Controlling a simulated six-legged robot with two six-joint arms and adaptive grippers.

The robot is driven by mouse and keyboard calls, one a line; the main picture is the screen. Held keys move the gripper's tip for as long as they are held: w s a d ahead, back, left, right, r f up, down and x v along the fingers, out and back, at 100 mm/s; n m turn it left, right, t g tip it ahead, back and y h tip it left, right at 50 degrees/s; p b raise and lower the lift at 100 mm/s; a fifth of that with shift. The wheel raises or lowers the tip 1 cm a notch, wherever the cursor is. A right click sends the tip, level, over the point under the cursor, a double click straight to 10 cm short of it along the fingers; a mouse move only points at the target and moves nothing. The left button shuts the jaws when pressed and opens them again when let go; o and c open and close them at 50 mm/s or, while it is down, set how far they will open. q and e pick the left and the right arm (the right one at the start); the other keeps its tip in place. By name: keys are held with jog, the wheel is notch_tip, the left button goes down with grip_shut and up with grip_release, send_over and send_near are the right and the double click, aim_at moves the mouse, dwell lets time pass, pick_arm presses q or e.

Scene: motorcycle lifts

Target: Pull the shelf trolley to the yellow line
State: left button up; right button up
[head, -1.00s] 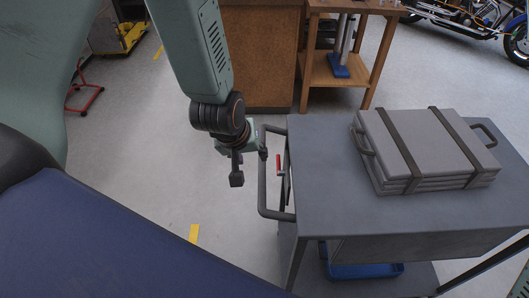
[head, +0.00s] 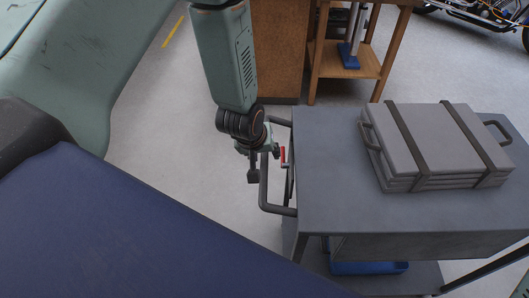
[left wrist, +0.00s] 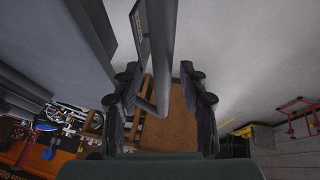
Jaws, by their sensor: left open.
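The grey shelf trolley (head: 340,210) stands at the right in the head view. Its dark tubular handle (head: 264,188) sticks out from the left end. My left gripper (head: 262,165) is at the handle, open. In the left wrist view the handle (left wrist: 158,95) runs between the two open fingers of my gripper (left wrist: 160,78), nearer the left finger. Whether a finger touches it I cannot tell. A short yellow floor line (head: 173,32) lies at the upper left of the head view. My right gripper is not in view.
A grey strapped case (head: 430,140) lies on the trolley top. A blue tray (head: 368,268) is on its lower shelf. A wooden bench (head: 350,66) and a brown cabinet (head: 276,55) stand behind. A motorcycle (head: 480,12) is at the upper right. Floor left of the handle is clear.

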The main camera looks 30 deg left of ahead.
pick_arm(q)
jog(key=shift+s+a+r, duration=0.1)
jog(key=shift+s+a, duration=0.15)
jog(key=shift+a, duration=0.05)
jog(key=shift+c, duration=0.4)
jog(key=shift+w+d, duration=0.2)
jog(key=shift+w, duration=0.05)
jog(key=c, duration=0.5)
jog(key=shift+s+a, duration=0.1)
jog(key=shift+a, duration=0.05)
grip_shut()
